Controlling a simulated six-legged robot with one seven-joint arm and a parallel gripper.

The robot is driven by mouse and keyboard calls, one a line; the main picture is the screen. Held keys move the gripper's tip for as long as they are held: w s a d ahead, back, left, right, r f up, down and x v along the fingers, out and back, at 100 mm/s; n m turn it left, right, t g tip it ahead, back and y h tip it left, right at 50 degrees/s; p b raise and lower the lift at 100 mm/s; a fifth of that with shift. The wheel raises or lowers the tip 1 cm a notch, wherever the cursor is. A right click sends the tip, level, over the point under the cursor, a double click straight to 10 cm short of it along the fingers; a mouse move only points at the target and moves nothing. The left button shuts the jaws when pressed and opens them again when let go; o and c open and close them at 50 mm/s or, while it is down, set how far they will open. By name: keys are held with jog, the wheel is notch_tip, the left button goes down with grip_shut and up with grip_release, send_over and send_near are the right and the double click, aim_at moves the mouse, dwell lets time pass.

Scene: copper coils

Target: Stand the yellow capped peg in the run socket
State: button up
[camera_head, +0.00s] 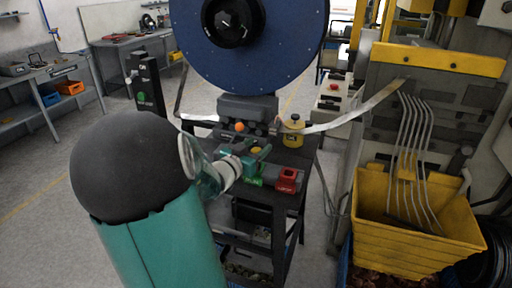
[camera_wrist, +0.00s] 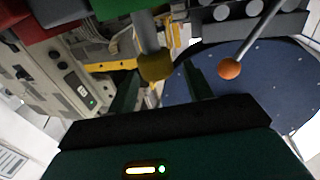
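The yellow cap of the peg (camera_head: 257,150) shows by my gripper (camera_head: 256,156) in the head view. In the wrist view the yellow cap (camera_wrist: 155,67) tops a grey shaft that runs up to the green block (camera_wrist: 118,6); the shaft's far end is cut off there, so I cannot tell how it sits. My gripper (camera_wrist: 160,86) is open, its two teal fingers on either side of the cap with gaps. The green block (camera_head: 255,181), likely the run socket, lies beside a red block (camera_head: 287,180) on the bench.
An orange ball lever (camera_head: 239,127) stands behind my gripper, in front of the big blue disc (camera_head: 280,60). A yellow pot with a black knob (camera_head: 293,135) is to the right. A yellow bin (camera_head: 400,250) stands at far right.

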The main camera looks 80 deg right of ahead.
jog(key=shift+a, duration=0.1)
jog(key=v, duration=1.3)
jog(key=shift+w+a, duration=0.15)
jog(key=shift+a, duration=0.15)
dwell(0.4)
